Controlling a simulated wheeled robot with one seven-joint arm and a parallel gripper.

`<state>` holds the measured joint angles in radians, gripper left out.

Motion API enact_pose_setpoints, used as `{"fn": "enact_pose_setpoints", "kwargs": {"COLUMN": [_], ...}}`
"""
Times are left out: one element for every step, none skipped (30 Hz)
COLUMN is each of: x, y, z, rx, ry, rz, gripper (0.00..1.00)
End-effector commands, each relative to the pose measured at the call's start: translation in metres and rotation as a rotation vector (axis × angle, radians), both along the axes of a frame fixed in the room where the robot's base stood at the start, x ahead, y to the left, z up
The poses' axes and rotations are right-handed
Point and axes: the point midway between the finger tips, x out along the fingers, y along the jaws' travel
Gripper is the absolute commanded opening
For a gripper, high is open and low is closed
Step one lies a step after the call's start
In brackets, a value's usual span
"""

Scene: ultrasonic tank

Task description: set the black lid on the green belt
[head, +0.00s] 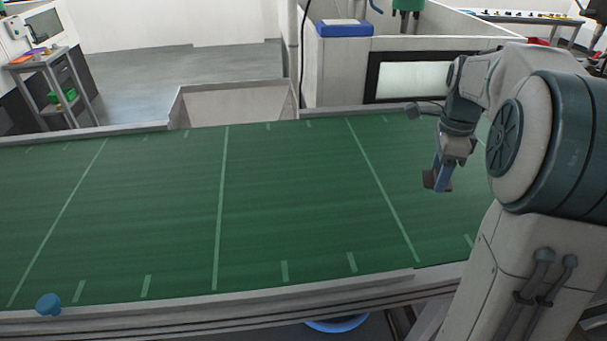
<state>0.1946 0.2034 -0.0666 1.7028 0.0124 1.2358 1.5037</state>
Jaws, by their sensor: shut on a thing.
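The green belt (285,200) runs across the view, with pale lines and short marks on it. My gripper (438,182) points down over the right part of the belt. It is shut on a small dark thing at its fingertips, most likely the black lid. The lid's shape is too small and too hidden to make out. The gap between it and the belt cannot be judged. No other black lid shows on the belt.
The belt is otherwise clear, with a grey rail (230,302) along its near edge. A blue knob (48,304) is at the near left edge. A pale open bin (235,103) stands behind the belt. A blue basin (338,325) is below.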

Motion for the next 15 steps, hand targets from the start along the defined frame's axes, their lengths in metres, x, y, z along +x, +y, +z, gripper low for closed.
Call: {"fn": "enact_pose_setpoints", "kwargs": {"x": [0.000, 0.000, 0.001, 0.001, 0.002, 0.003, 0.005, 0.006, 0.008, 0.010, 0.011, 0.014, 0.015, 0.016, 0.019], "y": [0.000, 0.001, 0.002, 0.005, 0.008, 0.014, 0.020, 0.027, 0.035, 0.042, 0.049, 0.058, 0.065, 0.072, 0.080], "z": [0.001, 0.000, -0.001, -0.002, -0.004, -0.008, -0.011, -0.015, -0.020, -0.025, -0.029, -0.034, -0.038, -0.042, -0.047], "rx": [0.000, 0.000, 0.000, 0.000, 0.000, 0.000, 0.000, 0.000, 0.001, 0.001, 0.001, 0.001, 0.001, 0.001, 0.000], "ry": [-0.001, -0.001, -0.001, 0.000, 0.000, 0.001, 0.002, 0.002, 0.004, 0.004, 0.003, 0.003, 0.003, 0.004, 0.002], "rz": [0.000, 0.000, 0.000, 0.000, 0.001, 0.003, 0.004, 0.006, 0.006, 0.007, 0.006, 0.006, 0.006, 0.006, 0.006], "gripper": [0.23, 0.23, 0.23, 0.23, 0.23, 0.23, 0.23, 0.23, 0.23, 0.23, 0.23, 0.23, 0.23, 0.23, 0.23]}}
